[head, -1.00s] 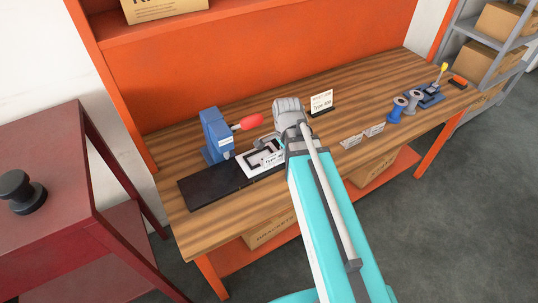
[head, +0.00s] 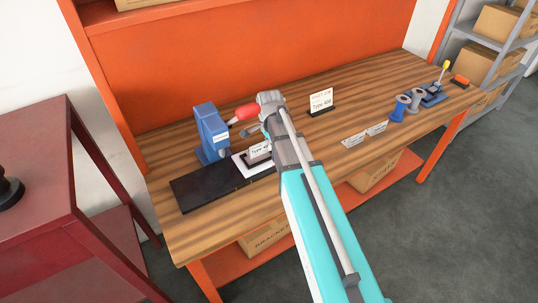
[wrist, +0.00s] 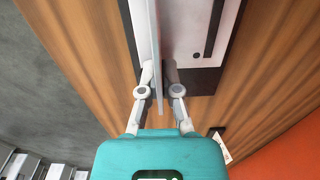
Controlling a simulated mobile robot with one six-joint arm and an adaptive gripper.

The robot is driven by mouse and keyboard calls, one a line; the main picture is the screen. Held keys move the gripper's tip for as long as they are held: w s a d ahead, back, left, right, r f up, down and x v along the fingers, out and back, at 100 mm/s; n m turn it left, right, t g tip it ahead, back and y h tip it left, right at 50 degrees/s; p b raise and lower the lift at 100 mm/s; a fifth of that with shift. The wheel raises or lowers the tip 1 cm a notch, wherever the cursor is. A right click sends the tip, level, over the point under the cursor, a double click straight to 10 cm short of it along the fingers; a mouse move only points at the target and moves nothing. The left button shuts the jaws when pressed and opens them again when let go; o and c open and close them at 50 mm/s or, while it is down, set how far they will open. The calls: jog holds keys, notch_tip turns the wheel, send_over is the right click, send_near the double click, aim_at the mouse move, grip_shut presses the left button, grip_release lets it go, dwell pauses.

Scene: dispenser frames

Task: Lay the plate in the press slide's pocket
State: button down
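My gripper (wrist: 157,78) is shut on a thin plate (wrist: 153,35), which shows nearly edge-on between the fingertips in the wrist view. In the head view the plate, with a white "Type 4…" label (head: 260,150), stands tilted up in front of the press slide. The white slide (head: 238,164) is partly hidden behind the plate and my arm. It also shows in the wrist view (wrist: 183,40), to the right of the plate, with a dark slot. Its pocket is largely hidden in the head view. I cannot tell whether the plate touches the slide.
A blue press (head: 207,135) with a red handle (head: 246,112) stands behind the slide. A sign (head: 321,103) stands right of my gripper.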

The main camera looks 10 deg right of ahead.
aim_at(268, 157)
jog(key=shift+w+f, duration=0.1)
dwell(0.3)
jog(key=shift+w+a+f+b, duration=0.1)
jog(key=shift+w+f+b, duration=0.35)
jog(key=shift+f+b, duration=0.25)
jog(key=shift+s+f+b, duration=0.1)
jog(key=shift+f+b, duration=1.2)
jog(key=shift+f, duration=0.15)
jog(key=c, duration=0.8)
grip_release()
jog(key=shift+r, duration=0.2)
notch_tip(268, 157, up, 12)
jog(key=p, duration=1.2)
